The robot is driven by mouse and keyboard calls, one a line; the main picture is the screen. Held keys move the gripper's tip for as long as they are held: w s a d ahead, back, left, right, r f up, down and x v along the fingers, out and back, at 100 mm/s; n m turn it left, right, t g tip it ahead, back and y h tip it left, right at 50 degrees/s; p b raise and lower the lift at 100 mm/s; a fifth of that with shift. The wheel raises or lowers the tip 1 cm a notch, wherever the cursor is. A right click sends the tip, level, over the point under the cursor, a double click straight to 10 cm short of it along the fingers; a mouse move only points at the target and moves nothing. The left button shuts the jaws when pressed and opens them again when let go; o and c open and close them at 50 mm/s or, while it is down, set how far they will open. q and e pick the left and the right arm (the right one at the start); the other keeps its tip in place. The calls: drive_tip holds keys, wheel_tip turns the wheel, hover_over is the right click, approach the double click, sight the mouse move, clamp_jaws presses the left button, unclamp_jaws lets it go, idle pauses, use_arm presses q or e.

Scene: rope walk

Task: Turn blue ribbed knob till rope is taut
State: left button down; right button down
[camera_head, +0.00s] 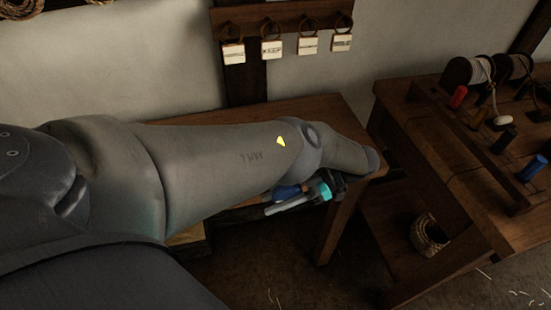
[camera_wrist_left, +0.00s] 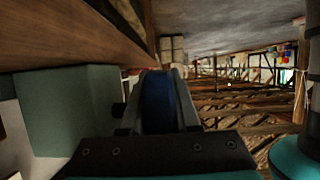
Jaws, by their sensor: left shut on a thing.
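The blue knob (camera_wrist_left: 157,103) shows in the left wrist view between the two fingers of my left gripper (camera_wrist_left: 155,100), which is shut on it. The head view shows a small part of the blue knob (camera_head: 286,192) under my left arm, beside the gripper (camera_head: 288,202) at the table's front edge. The ribs are too dark to make out. The arm covers most of the knob's surroundings. I cannot make out the rope tied to this knob or whether it is slack. My right gripper is in neither view.
My left arm lies above the wooden table (camera_head: 345,119). A second bench (camera_head: 440,150) at the right carries spools (camera_head: 481,70), a red cylinder (camera_head: 458,97) and a blue cylinder (camera_head: 532,167). A basket (camera_head: 428,235) is under it. Tags (camera_head: 271,49) hang on the wall rack.

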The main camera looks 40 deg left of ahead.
use_arm(q)
drive_tip(key=shift+d, duration=0.15)
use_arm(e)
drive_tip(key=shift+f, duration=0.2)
use_arm(q)
drive_tip(key=c, duration=0.7)
unclamp_jaws()
drive_tip(key=shift+w, duration=0.1)
drive_tip(key=shift+c, duration=0.2)
drive_tip(key=shift+o, duration=0.5)
